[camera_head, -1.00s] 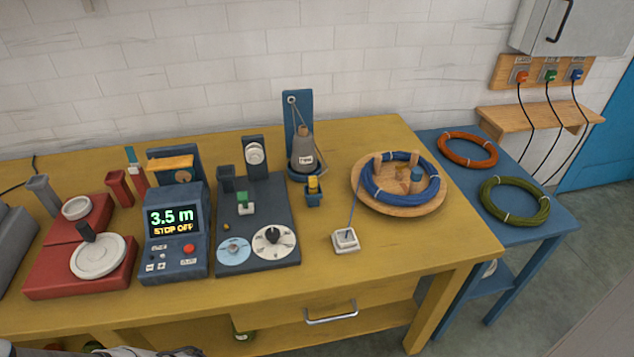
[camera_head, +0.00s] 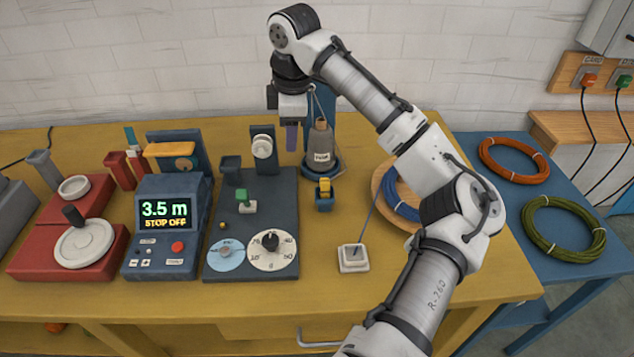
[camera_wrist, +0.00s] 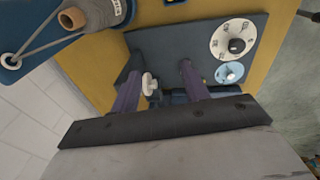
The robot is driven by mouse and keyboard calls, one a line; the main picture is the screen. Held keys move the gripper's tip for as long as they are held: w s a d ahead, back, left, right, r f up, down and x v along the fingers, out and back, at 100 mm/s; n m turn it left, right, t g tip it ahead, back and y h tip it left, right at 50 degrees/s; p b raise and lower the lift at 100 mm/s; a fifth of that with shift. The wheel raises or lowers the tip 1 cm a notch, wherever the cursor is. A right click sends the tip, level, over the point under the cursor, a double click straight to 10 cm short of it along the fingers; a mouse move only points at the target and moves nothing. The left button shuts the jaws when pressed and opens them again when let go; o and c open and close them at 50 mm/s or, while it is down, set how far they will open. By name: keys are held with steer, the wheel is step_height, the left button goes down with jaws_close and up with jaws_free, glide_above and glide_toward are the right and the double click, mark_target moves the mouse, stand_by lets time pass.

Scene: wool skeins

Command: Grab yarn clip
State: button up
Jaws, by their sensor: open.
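A small yellow piece (camera_head: 325,185), which may be the yarn clip, stands in a small blue holder (camera_head: 324,202) at mid-table in the head view. I cannot tell its jaws at this size. My gripper (camera_head: 291,137) hangs above the back of the bench, up and left of the yellow piece in the picture. In the wrist view its two purple fingers (camera_wrist: 160,88) are apart, with nothing held. A white round knob (camera_wrist: 149,84) shows beyond the gap between them. A blue yarn strand (camera_head: 368,215) runs to a white square block (camera_head: 353,258).
A grey cone (camera_head: 320,150) on a blue stand is close to the gripper's right. A dark dial panel (camera_head: 215,262), a blue display unit (camera_head: 150,262) and a red crank unit (camera_head: 40,262) fill the left. My arm partly hides the wooden tray and blue skein (camera_head: 400,205).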

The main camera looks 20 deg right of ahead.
steer(key=s+d+g, duration=0.2)
steer(key=s+d, duration=0.2)
steer(key=d, duration=0.3)
glide_above(325, 180)
steer(key=shift+m, duration=0.3)
step_height(325, 180, down, 7)
steer(key=shift+f, duration=3.2)
steer(key=shift+c, duration=0.2)
jaws_close()
